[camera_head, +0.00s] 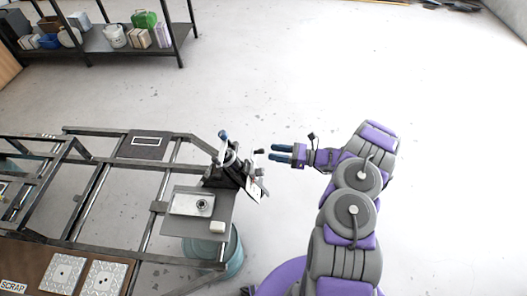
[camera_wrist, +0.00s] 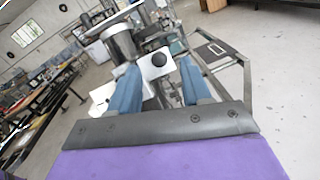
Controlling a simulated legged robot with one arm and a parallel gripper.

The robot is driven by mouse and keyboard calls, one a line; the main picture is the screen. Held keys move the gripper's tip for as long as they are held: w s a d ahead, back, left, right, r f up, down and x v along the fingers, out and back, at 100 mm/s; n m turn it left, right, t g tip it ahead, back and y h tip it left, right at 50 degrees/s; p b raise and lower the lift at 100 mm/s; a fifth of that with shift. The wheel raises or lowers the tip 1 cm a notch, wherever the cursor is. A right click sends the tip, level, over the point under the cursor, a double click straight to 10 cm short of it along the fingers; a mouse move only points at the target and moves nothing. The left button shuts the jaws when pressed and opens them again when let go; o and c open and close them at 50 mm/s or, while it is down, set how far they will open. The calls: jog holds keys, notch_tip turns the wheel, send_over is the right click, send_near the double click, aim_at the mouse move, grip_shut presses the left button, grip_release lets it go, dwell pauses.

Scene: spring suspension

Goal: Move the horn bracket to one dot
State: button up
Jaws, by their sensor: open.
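A dark mechanism (camera_head: 232,168) with a blue-tipped post stands at the right end of the metal frame. A white plate (camera_head: 257,190) hangs tilted at its right side. In the wrist view a white plate with one black dot (camera_wrist: 155,62) shows between my fingers, beside a silver cylinder (camera_wrist: 119,43). Another white plate (camera_wrist: 102,97) is partly hidden behind the left finger. I cannot tell for certain which part is the horn bracket. My gripper (camera_head: 273,153), with blue fingers, is open and empty, pointing left at the mechanism, just right of it. It also shows in the wrist view (camera_wrist: 158,72).
A shelf (camera_head: 95,45) is at the back left. The floor behind and right is clear.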

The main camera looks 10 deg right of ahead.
aim_at(264, 151)
jog(key=shift+b+x, duration=0.3)
jog(key=shift+x, duration=2.3)
jog(key=shift+c, duration=0.3)
grip_shut()
